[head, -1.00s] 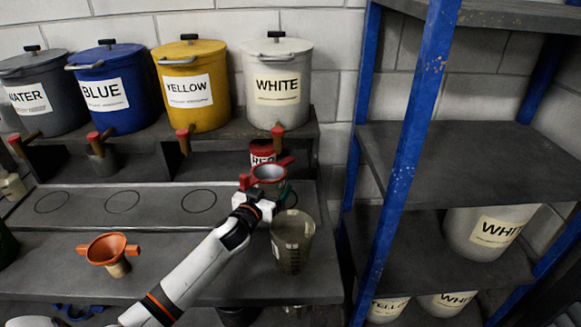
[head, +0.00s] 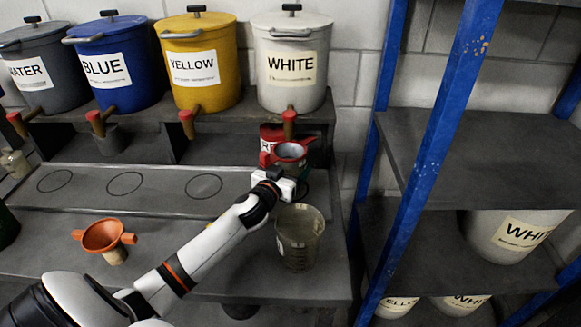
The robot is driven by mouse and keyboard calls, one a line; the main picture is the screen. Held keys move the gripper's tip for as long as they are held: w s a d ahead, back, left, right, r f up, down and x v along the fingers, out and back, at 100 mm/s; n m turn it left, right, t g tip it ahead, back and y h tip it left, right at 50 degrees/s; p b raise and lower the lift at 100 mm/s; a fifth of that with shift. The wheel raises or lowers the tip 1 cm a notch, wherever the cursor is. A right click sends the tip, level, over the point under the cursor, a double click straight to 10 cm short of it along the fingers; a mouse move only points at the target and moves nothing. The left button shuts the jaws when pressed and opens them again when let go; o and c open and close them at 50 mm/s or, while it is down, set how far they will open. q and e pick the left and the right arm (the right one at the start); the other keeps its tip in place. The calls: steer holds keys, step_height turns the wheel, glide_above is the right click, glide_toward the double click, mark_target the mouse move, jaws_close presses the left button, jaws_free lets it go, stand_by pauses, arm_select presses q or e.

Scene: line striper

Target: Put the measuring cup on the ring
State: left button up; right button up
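The measuring cup (head: 300,240), translucent with markings, stands upright on the front bench level. Thin dark rings are drawn on the raised shelf: one at the left (head: 54,181), one in the middle (head: 125,183) and one further right (head: 203,186). Part of another dark curve shows beside my gripper, below the white tap. My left gripper (head: 287,184) is behind and above the measuring cup, apart from it. It is right at a red funnel (head: 290,152) with something dark green beneath. The fingers are hidden, so I cannot tell whether it grips this. My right gripper is not in view.
An orange funnel (head: 104,237) stands on the front bench. Water, blue, yellow (head: 197,65) and white (head: 292,65) tanks with taps line the back. A red can (head: 270,139) is behind the red funnel. A blue-framed rack (head: 432,150) blocks the right.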

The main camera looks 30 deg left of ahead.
arm_select(q)
steer(key=shift+s+r, duration=0.1)
steer(key=o, duration=0.9)
steer(key=shift+f, duration=0.2)
steer(key=shift+r, duration=0.15)
steer(key=shift+s+d, duration=0.1)
steer(key=shift+s, duration=0.15)
steer(key=s, duration=0.3)
steer(key=s+d+b, duration=0.1)
steer(key=s, duration=0.7)
steer(key=shift+s+d+r+b, duration=0.1)
steer(key=shift+d+r+b, duration=0.05)
steer(key=shift+r+b, duration=0.15)
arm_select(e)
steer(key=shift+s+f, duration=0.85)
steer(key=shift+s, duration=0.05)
